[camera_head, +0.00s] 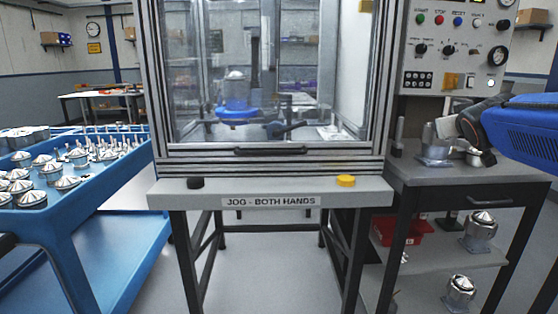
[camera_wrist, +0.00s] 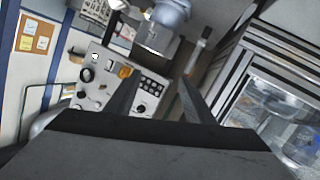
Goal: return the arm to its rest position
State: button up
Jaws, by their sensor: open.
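My arm enters from the right in the head view, and my gripper (camera_head: 455,128) is above the right-hand side table, beside a metal housing (camera_head: 434,148). In the wrist view my gripper (camera_wrist: 160,82) shows two dark fingers spread apart with nothing between them. A shiny metal part, probably that housing (camera_wrist: 160,35), shows beyond the fingertips at the top, apart from them. In the head view part of the side table top is hidden behind the gripper and arm.
The side table (camera_head: 450,178) has lower shelves with a red bin (camera_head: 400,230) and housings (camera_head: 480,230). The glazed machine (camera_head: 265,90) stands in the centre, a control panel (camera_head: 455,50) behind the table. A blue cart (camera_head: 70,215) with several housings is at left.

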jog(key=s+a+f+g+y, duration=0.1)
jog(key=s+a+f+g, duration=0.2)
jog(key=s+a+f, duration=0.3)
jog(key=s+a+f+g+y, duration=0.2)
jog(key=s+a+f, duration=0.4)
jog(key=s+f, duration=0.9)
jog(key=s+a+f+g+y, duration=0.2)
jog(key=s+a+f+g, duration=0.3)
jog(key=s+f, duration=0.6)
jog(key=shift+s+a, duration=0.4)
jog(key=shift+s, duration=0.45)
